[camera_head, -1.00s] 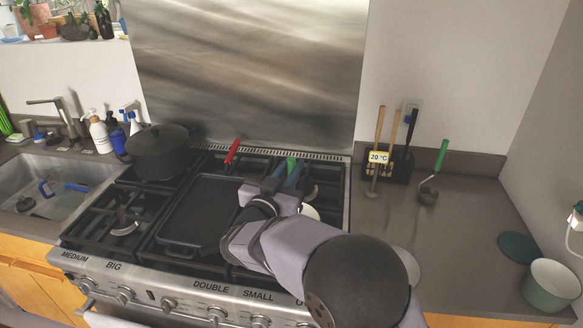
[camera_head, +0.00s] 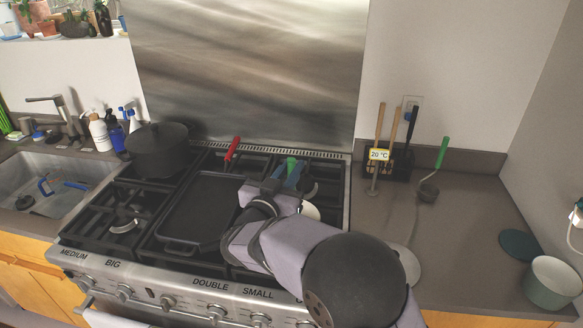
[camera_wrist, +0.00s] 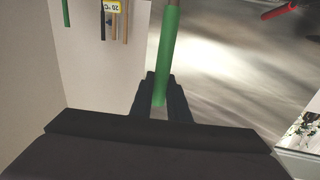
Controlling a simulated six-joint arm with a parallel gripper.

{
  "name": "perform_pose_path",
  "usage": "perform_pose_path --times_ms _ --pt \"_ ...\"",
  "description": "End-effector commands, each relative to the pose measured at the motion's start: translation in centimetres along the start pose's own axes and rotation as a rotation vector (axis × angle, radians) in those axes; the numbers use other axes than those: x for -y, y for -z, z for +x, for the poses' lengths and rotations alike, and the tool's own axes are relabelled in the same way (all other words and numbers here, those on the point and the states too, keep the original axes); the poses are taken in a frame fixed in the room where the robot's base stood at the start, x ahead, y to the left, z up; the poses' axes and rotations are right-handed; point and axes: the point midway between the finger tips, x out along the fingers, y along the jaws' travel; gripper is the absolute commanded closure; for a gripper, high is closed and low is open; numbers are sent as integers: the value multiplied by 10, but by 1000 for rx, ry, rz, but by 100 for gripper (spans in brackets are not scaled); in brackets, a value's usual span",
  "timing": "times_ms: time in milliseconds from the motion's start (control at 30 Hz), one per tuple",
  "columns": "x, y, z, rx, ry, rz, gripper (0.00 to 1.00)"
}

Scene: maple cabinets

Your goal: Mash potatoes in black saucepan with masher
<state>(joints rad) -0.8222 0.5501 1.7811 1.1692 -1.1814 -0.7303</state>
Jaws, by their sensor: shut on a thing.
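My gripper (camera_head: 288,175) is over the right part of the stove, shut on a green-handled tool (camera_head: 291,163). In the wrist view the green handle (camera_wrist: 167,60) runs between the two dark fingers. The tool's working end is hidden, so I cannot tell whether it is the masher. A black pot (camera_head: 157,155), apparently lidded, stands on the back left burner. A red handle (camera_head: 232,148) sticks up at the back of the stove. A pale round thing (camera_head: 310,211) shows partly beside my arm; its contents and any pan under my gripper are hidden.
A black griddle (camera_head: 200,212) covers the middle burners. On the right counter are a utensil rack (camera_head: 400,168), a green-handled ladle (camera_head: 428,192), a dark green disc (camera_head: 520,244) and a pale green pot (camera_head: 551,283). A sink (camera_head: 60,180) lies left.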

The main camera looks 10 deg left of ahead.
Motion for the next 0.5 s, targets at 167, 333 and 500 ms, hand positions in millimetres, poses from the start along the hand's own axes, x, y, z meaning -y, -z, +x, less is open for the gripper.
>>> perform_pose_path --times_ms 167,333,500 --pt "0 -8 0 -1 0 0 100" --pt "0 -14 0 -1 0 0 100" --pt "0 -20 0 -1 0 0 100"
